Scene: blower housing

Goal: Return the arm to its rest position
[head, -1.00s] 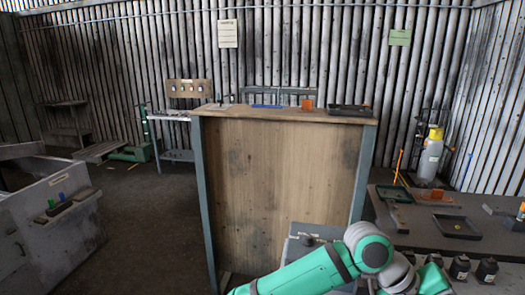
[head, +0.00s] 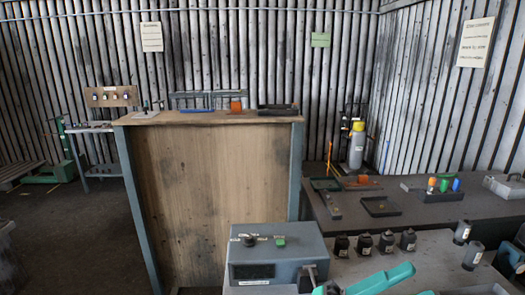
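Part of my green arm (head: 378,281) shows at the bottom edge of the head view, right of centre. It lies low in front of a grey control box (head: 275,257) and a grey bench top.
A tall wooden-sided bench (head: 210,190) stands left of centre. The grey control box has a dark knob and a green button on top. Several small black bottles (head: 387,242) stand right of it. Trays (head: 381,206) lie on the dark table behind. Floor (head: 75,230) at left is open.

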